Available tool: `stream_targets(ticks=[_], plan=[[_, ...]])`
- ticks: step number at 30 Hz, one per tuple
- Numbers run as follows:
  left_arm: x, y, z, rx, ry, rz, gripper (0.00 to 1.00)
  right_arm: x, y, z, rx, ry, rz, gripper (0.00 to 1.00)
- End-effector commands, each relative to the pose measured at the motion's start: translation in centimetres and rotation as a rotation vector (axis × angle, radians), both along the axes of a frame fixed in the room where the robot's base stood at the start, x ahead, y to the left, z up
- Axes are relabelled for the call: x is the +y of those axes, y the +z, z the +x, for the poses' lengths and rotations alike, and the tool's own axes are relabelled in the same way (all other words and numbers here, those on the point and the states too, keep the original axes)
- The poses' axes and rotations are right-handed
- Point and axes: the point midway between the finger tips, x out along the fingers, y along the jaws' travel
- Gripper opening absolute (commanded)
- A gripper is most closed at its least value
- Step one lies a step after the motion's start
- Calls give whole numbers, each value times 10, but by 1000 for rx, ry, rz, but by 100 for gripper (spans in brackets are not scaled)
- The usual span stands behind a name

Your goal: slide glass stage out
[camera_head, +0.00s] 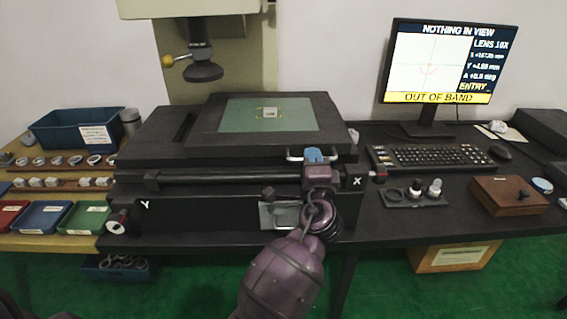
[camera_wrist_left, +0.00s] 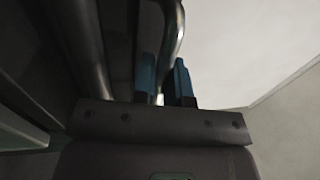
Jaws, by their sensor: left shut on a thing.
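The stage of the measuring machine has a greenish glass plate (camera_head: 240,122) in a wide black frame. A small pale object (camera_head: 270,113) lies on the glass between yellow corner marks. A bright metal handle (camera_head: 293,158) sticks out from the stage's front edge; it also shows as a metal bar in the left wrist view (camera_wrist_left: 172,35). My left gripper (camera_head: 314,155) is shut on this handle, its blue fingertips on either side of the bar in the left wrist view (camera_wrist_left: 164,80). The fingers hide part of the handle. My right gripper is out of view.
The machine's optical head (camera_head: 203,72) hangs above the stage's left part. A monitor (camera_head: 450,62) reads "NOTHING IN VIEW" and "OUT OF BAND". A keyboard (camera_head: 430,157) and wooden box (camera_head: 509,195) lie right. Bins (camera_head: 40,217) and rings stand left. A front rail (camera_head: 225,178) runs below the stage.

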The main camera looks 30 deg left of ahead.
Motion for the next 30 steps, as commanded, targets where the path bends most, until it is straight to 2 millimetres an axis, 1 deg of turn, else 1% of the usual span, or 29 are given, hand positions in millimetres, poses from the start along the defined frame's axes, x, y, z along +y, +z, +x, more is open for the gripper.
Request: stream_targets(ticks=[1,3,9,12,18,28,29,30], plan=[[-12,-6,7,6,-6,-2,0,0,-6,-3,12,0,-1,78],[-24,-6,14,6,-6,-2,0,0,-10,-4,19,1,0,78],[-48,-4,29,4,-4,-1,0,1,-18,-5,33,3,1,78],[-55,-3,33,3,-2,0,0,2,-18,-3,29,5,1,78],[-61,-1,37,2,-2,-1,0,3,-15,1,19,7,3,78],[-62,0,37,1,-3,-1,0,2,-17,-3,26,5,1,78],[-62,0,37,1,-3,-1,18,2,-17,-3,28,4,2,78],[-62,0,37,1,-2,-1,24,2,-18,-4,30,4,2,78]])
